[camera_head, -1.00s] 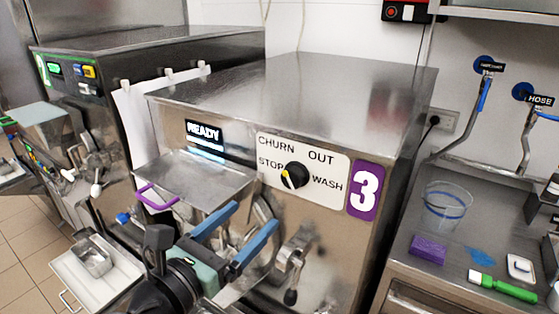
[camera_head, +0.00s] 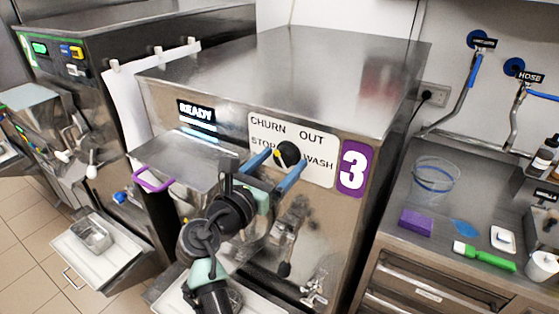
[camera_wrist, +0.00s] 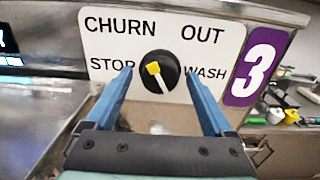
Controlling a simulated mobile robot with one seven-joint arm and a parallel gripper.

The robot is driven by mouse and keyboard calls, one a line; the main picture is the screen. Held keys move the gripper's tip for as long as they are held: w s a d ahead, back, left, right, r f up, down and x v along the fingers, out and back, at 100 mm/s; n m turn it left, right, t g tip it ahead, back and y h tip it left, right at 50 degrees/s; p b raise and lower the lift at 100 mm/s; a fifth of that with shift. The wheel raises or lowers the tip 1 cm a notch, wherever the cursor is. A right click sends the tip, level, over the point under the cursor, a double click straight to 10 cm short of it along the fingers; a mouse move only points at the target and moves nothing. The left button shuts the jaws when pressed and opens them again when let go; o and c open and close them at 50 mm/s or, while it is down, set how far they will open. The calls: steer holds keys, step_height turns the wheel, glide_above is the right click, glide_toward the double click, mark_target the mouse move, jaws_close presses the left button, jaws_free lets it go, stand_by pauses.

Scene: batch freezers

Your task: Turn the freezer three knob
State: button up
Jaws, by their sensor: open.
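The freezer three knob (camera_head: 288,154) is a round black dial on a white label plate (camera_head: 318,172), which reads CHURN, OUT, STOP and WASH. In the wrist view the knob (camera_wrist: 162,80) has a white strip with a yellow end, which lies up and left of its centre, on the STOP side. My gripper (camera_head: 286,160) is open in front of the panel. In the wrist view its blue fingers (camera_wrist: 159,72) frame the knob, one tip on each side, with space between tips and knob. I cannot tell how far the tips are from the panel.
A purple 3 sign (camera_head: 354,168) is right of the plate, and a READY display (camera_head: 196,112) is left. A steel tray (camera_head: 185,160) with a purple handle juts out below the display. A steel counter (camera_head: 395,228) with small items stands at the right.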

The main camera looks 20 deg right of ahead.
steer(key=shift+c, duration=0.2)
steer(key=c, duration=1.3)
steer(key=shift+c, duration=0.2)
steer(key=m+b, duration=0.2)
steer(key=m, duration=0.3)
steer(key=shift+m+b, duration=0.3)
steer(key=shift+b, duration=0.05)
steer(key=m+b, duration=0.2)
steer(key=m, duration=0.1)
steer(key=shift+r+m+b, duration=0.15)
steer(key=shift+m+b, duration=0.75)
steer(key=shift+m, duration=0.7)
